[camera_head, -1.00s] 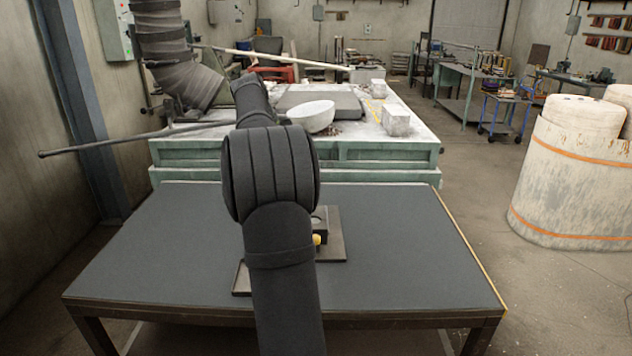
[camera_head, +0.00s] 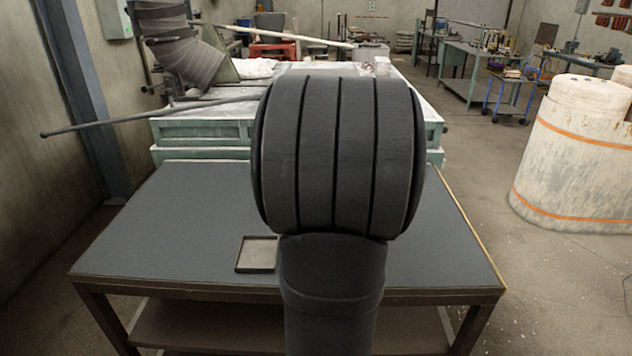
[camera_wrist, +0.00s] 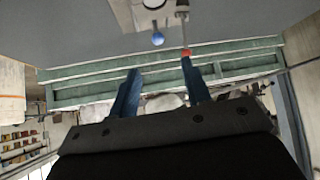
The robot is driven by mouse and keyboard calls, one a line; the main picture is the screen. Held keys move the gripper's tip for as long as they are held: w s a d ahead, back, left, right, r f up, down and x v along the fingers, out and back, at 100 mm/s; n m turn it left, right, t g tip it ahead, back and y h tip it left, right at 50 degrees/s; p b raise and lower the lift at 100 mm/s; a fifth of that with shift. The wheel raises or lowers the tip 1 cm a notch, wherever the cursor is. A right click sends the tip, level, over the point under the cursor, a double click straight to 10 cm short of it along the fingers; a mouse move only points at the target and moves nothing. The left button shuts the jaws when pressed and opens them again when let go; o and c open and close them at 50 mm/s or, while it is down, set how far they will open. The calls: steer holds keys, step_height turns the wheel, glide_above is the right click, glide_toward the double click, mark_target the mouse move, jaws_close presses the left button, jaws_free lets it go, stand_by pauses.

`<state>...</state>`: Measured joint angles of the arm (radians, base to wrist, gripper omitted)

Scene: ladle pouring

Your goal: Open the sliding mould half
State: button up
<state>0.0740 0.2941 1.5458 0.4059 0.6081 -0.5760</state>
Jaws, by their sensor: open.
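In the wrist view, which is upside down, my gripper (camera_wrist: 160,66) is open, with two blue fingers apart and nothing between them. Part of the mould (camera_wrist: 146,6) shows at the top edge, cut off by the frame. A blue ball knob (camera_wrist: 158,38) stands by it, apart from the fingertips. A thin metal rod (camera_wrist: 182,20) with a red end (camera_wrist: 186,53) lies beside it; the red end overlaps one fingertip in the picture, and I cannot tell whether they touch. In the head view my arm hides the mould and the gripper.
The dark table (camera_head: 180,220) is clear on its left side. A small shallow tray (camera_head: 257,254) lies near its front edge. Behind stands a green-sided trough (camera_head: 200,132), with a long rod (camera_head: 150,117) reaching out to the left. A large pale drum (camera_head: 570,160) stands at the right.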

steer(key=x, duration=1.7)
steer(key=shift+w+d+f, duration=0.1)
steer(key=shift+d, duration=0.15)
jaws_close()
